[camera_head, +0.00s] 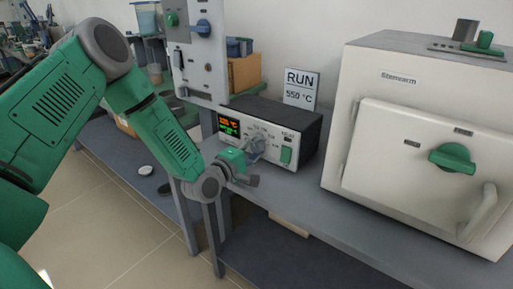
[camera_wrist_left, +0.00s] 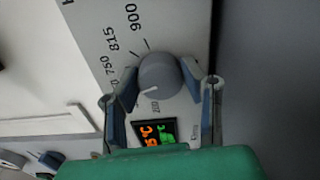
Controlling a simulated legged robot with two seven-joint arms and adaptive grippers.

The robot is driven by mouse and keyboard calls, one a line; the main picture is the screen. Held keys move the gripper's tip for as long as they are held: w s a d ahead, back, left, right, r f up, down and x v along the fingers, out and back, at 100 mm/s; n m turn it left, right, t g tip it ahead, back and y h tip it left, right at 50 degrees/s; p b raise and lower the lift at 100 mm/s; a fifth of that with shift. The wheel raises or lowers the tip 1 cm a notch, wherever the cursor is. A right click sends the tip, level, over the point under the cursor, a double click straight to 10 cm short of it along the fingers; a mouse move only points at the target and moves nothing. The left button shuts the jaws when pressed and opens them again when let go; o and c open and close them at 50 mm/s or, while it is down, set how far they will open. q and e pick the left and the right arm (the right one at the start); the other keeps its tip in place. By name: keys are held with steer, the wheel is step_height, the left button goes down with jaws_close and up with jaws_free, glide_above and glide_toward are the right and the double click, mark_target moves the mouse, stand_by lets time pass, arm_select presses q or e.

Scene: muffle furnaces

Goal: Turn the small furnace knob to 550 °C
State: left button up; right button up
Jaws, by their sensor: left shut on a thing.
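The small furnace knob (camera_wrist_left: 160,76) is a round grey dial on a white panel in the wrist view. Its white pointer mark points to the lower left of that picture. Scale marks 750, 815 and 900 show beside it; other marks are partly hidden. My left gripper (camera_wrist_left: 161,84) is shut on the knob, one finger on each side. In the head view, my left gripper (camera_head: 253,150) is at the front of the control box (camera_head: 308,136) and covers most of the knob. My right gripper is not in view.
A sign (camera_head: 300,88) behind the box reads RUN 550 °C. The box's display (camera_head: 229,125) shows orange and green digits, too small to read. A green switch (camera_head: 287,155) sits right of the gripper. A large white furnace (camera_head: 400,130) stands farther right on the bench.

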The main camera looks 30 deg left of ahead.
arm_select(q)
steer(key=shift+s+a+f, duration=0.15)
steer(key=shift+a+f, duration=0.05)
steer(key=shift+f, duration=0.15)
steer(key=o, duration=1.1)
steer(key=shift+o, duration=0.2)
steer(key=shift+a, duration=0.1)
steer(key=shift+r, duration=0.1)
steer(key=shift+s, duration=0.3)
steer(key=s+a, duration=0.1)
steer(key=s, duration=1)
steer(key=shift+s, duration=0.1)
